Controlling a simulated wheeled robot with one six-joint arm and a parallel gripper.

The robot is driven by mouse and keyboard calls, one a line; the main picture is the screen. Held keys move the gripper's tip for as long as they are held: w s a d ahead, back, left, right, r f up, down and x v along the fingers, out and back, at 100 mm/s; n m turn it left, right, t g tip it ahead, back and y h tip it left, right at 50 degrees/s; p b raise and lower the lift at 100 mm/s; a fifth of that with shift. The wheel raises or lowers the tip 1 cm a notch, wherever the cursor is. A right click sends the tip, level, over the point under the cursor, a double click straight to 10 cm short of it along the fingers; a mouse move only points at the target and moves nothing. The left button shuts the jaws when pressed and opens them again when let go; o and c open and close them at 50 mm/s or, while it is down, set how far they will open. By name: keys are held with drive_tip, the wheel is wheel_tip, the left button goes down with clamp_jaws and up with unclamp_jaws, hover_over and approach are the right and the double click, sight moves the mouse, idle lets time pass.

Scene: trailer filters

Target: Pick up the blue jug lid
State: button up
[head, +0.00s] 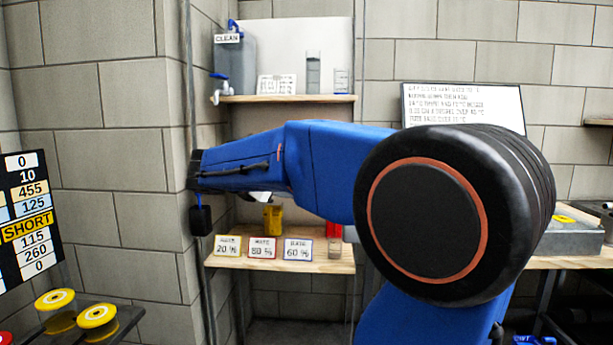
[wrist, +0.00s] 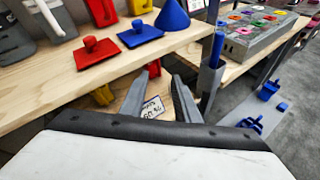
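A flat blue square lid with a round knob (wrist: 140,35) lies on the wooden shelf in the wrist view, up and left of my gripper. I take it as the blue jug lid; I cannot make it out in the head view. My gripper (wrist: 161,84) shows two grey fingers spread apart, with nothing held between them. The fingers are in front of the shelf edge, apart from the lid. In the head view my blue arm reaches left and the fingers cannot be made out.
A similar red lid (wrist: 90,50) lies left of the blue one on the wooden shelf (wrist: 40,90). A blue cone (wrist: 172,16) stands to its right. A grey holder (wrist: 210,82) with a blue rod is right of the fingers. Label cards (head: 262,247) stand on a lower shelf.

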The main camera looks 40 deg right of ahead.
drive_tip(key=w+d+r+n+h, duration=0.2)
drive_tip(key=w+d+r+n, duration=0.1)
drive_tip(key=w+r, duration=0.2)
drive_tip(key=shift+g+h, duration=0.3)
drive_tip(key=d, duration=0.6)
drive_tip(key=w+d+f, duration=0.1)
drive_tip(key=d, duration=0.3)
drive_tip(key=shift+f, duration=0.1)
drive_tip(key=shift+w+d+f, duration=0.1)
drive_tip(key=shift+w+d, duration=0.05)
drive_tip(key=shift+d, duration=0.95)
drive_tip(key=shift+w+d+f, duration=0.1)
drive_tip(key=shift+w+d, duration=0.1)
drive_tip(key=shift+d, duration=0.9)
drive_tip(key=shift+w+d+f, duration=0.1)
drive_tip(key=shift+w+d, duration=0.05)
drive_tip(key=shift+d, duration=0.95)
drive_tip(key=shift+c, duration=0.6)
clamp_jaws()
